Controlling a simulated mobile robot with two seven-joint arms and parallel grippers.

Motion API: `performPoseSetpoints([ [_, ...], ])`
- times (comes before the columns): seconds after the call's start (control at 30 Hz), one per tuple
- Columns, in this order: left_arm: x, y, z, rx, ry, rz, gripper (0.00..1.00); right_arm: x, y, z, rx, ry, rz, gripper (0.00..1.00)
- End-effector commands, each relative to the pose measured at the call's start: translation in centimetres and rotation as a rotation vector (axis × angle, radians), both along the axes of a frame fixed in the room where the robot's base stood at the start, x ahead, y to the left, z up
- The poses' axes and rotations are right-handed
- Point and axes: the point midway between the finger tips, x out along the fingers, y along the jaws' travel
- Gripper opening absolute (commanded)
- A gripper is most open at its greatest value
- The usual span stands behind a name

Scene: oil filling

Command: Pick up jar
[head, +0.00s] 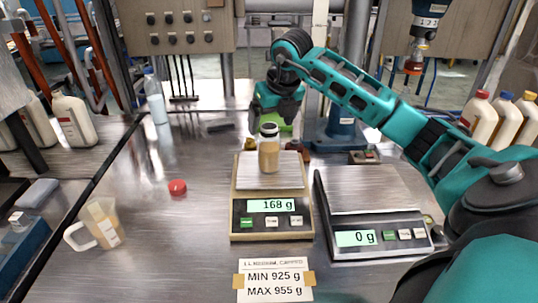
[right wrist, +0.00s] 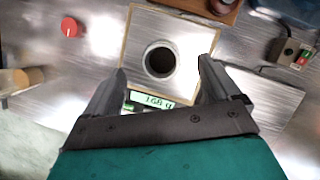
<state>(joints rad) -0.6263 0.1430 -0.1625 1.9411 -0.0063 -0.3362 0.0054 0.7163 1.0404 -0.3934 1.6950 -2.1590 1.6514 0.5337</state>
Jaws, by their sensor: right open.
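The jar (head: 268,150) stands upright on the left scale (head: 271,222), whose display reads 168 g. It looks amber-brown with a paler upper part. In the right wrist view its dark round mouth (right wrist: 159,61) faces up, with no lid on it. My right gripper (head: 277,112) is just above and behind the jar in the head view, pointing down. In the right wrist view its fingers (right wrist: 161,68) are spread wide, one on each side of the jar's outline, with gaps to it. My left gripper is not in view.
A second scale (head: 380,238) reading 0 g stands empty at right. A red cap (head: 177,187) and a jug of amber liquid (head: 103,223) are at left. A label card (head: 274,280) lies in front. Several bottles stand at both sides. Bench between cap and left scale is clear.

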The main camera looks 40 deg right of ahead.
Motion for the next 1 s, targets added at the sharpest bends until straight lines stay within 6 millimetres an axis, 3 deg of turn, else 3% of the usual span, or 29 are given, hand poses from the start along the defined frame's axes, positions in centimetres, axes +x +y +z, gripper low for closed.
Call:
performPoseSetpoints([
  [0.53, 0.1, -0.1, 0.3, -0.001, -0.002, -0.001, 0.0, 1.8, -0.7, -5.9, 0.003, 0.0, 0.001, 0.9],
  [0.83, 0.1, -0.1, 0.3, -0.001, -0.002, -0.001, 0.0, 2.0, -0.8, -6.4, 0.0, -0.001, 0.002, 0.9],
  [1.0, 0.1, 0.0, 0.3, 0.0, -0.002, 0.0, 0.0, 2.0, -0.8, -6.4, 0.0, -0.001, 0.002, 0.75],
])
